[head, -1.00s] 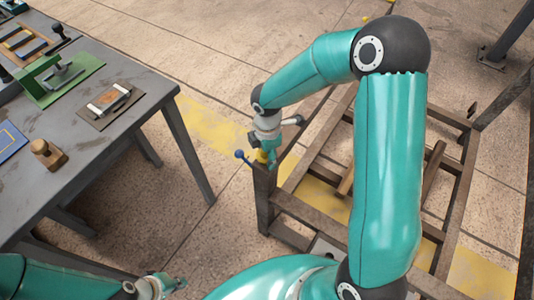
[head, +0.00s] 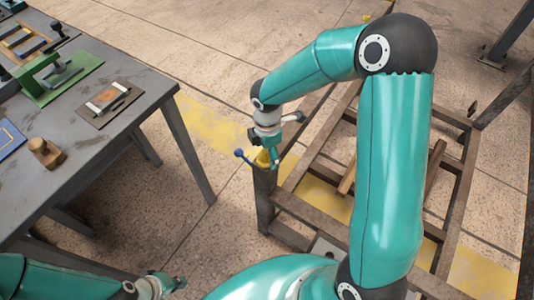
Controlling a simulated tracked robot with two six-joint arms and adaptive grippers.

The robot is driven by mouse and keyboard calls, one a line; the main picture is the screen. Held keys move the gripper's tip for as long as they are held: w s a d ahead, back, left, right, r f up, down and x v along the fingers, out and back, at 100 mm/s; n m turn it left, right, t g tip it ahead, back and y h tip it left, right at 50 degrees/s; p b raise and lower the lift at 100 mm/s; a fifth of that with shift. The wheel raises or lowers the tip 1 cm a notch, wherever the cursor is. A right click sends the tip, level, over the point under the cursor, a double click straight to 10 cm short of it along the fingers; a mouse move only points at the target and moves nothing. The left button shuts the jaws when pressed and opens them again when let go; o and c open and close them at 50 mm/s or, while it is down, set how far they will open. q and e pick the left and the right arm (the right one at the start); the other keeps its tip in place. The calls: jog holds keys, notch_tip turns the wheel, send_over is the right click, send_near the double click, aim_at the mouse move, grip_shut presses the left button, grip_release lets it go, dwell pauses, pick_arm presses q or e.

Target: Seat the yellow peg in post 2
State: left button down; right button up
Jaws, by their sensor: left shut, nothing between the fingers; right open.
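The yellow peg (head: 262,159) is at the top of the near-left corner post (head: 264,197) of a brown metal rack. It looks upright, but how deep it sits is hidden by my gripper, and no post number is readable. My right gripper (head: 265,149) is open right at the peg, with one teal finger on its right side. My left gripper (head: 172,284) is shut and empty at the bottom left, well away from the rack.
A blue ball-ended rod (head: 240,153) sticks out left of the post top. A grey workbench (head: 80,150) at the left holds a green fixture (head: 62,82), a wooden block (head: 46,152) and a plate (head: 110,101). Floor lies clear between bench and rack.

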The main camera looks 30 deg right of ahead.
notch_tip(320, 180, up, 11)
jog(key=shift+f, duration=0.2)
dwell(0.6)
